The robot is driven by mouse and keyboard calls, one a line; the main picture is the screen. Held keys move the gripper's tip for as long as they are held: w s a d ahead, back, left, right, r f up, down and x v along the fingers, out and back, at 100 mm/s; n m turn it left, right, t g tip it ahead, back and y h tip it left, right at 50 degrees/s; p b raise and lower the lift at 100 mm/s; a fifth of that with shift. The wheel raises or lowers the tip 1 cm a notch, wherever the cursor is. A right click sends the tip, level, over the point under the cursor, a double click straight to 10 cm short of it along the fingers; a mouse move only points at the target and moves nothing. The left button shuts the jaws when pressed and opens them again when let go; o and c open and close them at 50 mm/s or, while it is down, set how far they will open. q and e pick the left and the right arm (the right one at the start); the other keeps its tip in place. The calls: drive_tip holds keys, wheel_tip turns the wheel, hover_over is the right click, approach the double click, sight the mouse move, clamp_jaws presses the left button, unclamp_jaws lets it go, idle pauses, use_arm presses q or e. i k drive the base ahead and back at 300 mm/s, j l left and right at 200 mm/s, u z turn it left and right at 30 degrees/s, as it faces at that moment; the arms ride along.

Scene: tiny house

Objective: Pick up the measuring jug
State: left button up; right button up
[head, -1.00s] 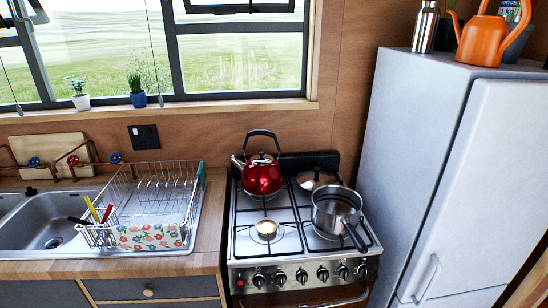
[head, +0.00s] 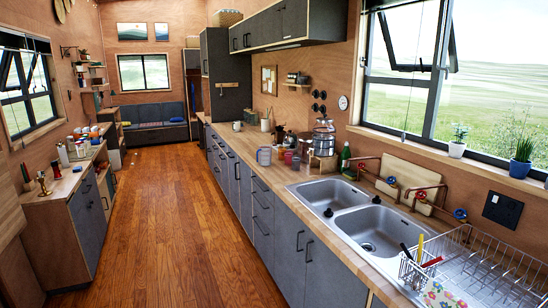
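A clear, greyish jug-like vessel (head: 264,156) stands on the wooden counter, left of the sink and near the counter's front edge. It looks like the measuring jug, but it is too small to be sure. Small reddish cups or jars (head: 289,157) stand just right of it, close by. Neither of my grippers is in view.
A double steel sink (head: 350,215) and a wire dish rack (head: 480,265) fill the near right of the counter (head: 240,143). A cluttered sideboard (head: 75,190) lines the left. The wooden floor (head: 165,210) between is clear.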

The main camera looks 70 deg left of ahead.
sight(265, 152)
drive_tip(key=u, duration=2.4)
drive_tip(key=z, duration=3.05)
drive_tip(key=u, duration=3.05)
